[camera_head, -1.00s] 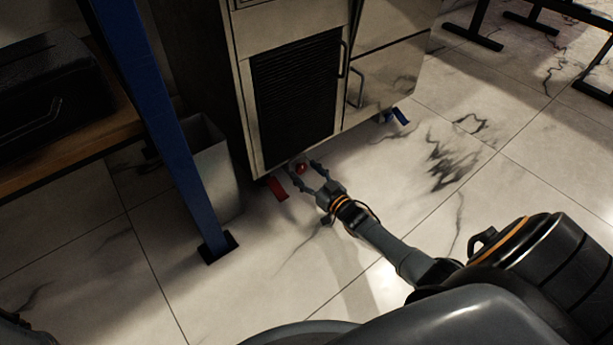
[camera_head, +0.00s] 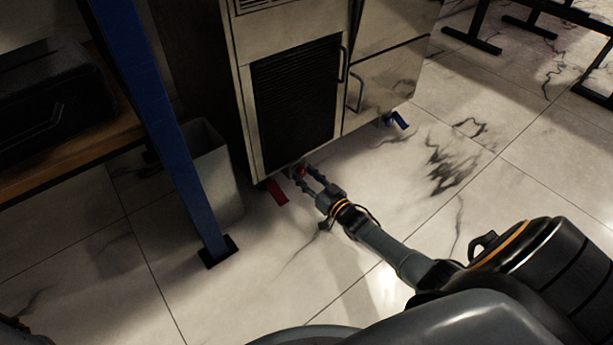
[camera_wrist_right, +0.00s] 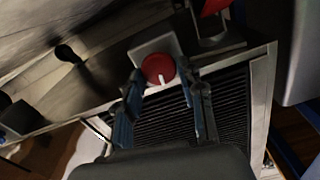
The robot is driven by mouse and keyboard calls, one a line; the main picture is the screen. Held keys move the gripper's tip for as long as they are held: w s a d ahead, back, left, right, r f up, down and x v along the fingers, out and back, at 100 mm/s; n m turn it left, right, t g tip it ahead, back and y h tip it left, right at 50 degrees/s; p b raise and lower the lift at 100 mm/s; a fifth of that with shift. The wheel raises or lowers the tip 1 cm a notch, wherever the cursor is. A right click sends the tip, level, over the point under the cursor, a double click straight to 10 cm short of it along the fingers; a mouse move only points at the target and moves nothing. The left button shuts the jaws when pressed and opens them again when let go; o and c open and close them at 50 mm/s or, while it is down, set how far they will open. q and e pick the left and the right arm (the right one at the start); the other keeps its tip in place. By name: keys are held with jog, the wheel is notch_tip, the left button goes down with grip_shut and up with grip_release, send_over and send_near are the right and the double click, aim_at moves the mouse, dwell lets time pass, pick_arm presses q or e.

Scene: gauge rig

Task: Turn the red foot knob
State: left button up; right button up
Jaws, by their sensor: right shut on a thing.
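The round red knob (camera_head: 300,172) is low at the front bottom edge of the metal cabinet (camera_head: 245,120). In the right wrist view the red knob (camera_wrist_right: 158,68) shows a white mark on its face and sits against a light metal plate. My right gripper (camera_head: 301,170) reaches it from the front right, with one finger on each side. In the wrist view the right gripper (camera_wrist_right: 160,72) is shut on the knob. The knob is partly hidden by the fingers in the head view. My left gripper is not in view.
A red tab (camera_head: 277,192) sticks out just left of the knob, and a blue tab (camera_head: 399,121) is at the cabinet's right foot. A bin (camera_head: 222,185) and a blue post (camera_head: 190,180) stand to the left. The marble floor (camera_head: 270,270) in front is clear.

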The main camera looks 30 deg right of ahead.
jog(key=m, duration=0.4)
jog(key=shift+d, duration=0.1)
jog(key=m, duration=0.5)
jog(key=shift+f, duration=0.1)
jog(key=m, duration=0.4)
jog(key=shift+d+f, duration=0.1)
jog(key=m+b, duration=0.1)
jog(key=m, duration=0.4)
jog(key=shift+f+b, duration=0.1)
jog(key=shift+b, duration=0.25)
jog(key=shift+m, duration=0.4)
jog(key=o, duration=1.1)
jog(key=shift+o, duration=0.2)
jog(key=s, duration=0.8)
jog(key=s+d, duration=0.1)
jog(key=s, duration=0.3)
